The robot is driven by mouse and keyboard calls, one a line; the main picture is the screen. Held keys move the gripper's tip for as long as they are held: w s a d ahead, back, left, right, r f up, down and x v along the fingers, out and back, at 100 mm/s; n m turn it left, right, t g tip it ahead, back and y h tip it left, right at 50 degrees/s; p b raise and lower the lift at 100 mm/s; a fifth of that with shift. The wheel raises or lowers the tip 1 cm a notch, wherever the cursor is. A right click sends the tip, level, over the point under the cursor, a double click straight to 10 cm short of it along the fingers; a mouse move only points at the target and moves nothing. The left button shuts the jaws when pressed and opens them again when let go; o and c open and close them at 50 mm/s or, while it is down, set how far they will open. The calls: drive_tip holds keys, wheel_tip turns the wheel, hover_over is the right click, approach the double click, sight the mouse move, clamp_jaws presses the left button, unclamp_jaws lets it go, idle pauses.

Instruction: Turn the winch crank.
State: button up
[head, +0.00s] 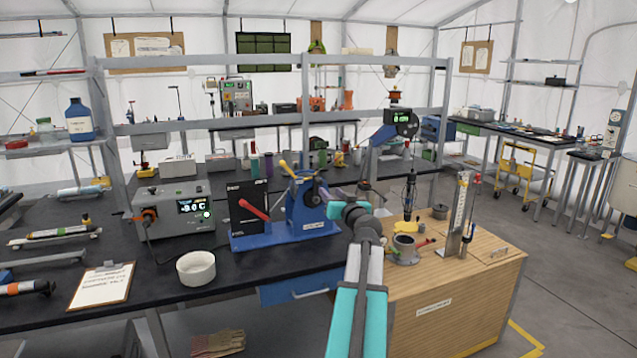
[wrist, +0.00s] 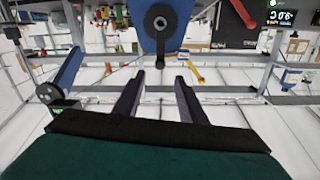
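The blue winch (head: 300,212) stands on a blue base on the dark bench. A yellow-handled lever (head: 284,166) sticks up from it, and a red lever (head: 254,209) is at its left. In the wrist view, which is upside down, the black winch crank (wrist: 159,40) shows on the face of the blue winch (wrist: 176,12). Its free end lies in line with the gap between my fingertips. My gripper (wrist: 156,82) is open, with nothing between its fingers. In the head view it is close to the winch's right side and partly hides the crank; contact cannot be told.
A grey control box (head: 175,215) with a lit display stands left of the winch. A white bowl (head: 196,267) and a clipboard (head: 103,284) lie nearer. A wooden cabinet (head: 445,305) on the right carries a tool stand and a metal cup (head: 404,247).

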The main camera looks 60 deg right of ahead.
sight(321, 183)
drive_tip(key=shift+p+x, duration=1.75)
drive_tip(key=shift+x, duration=4.25)
clamp_jaws()
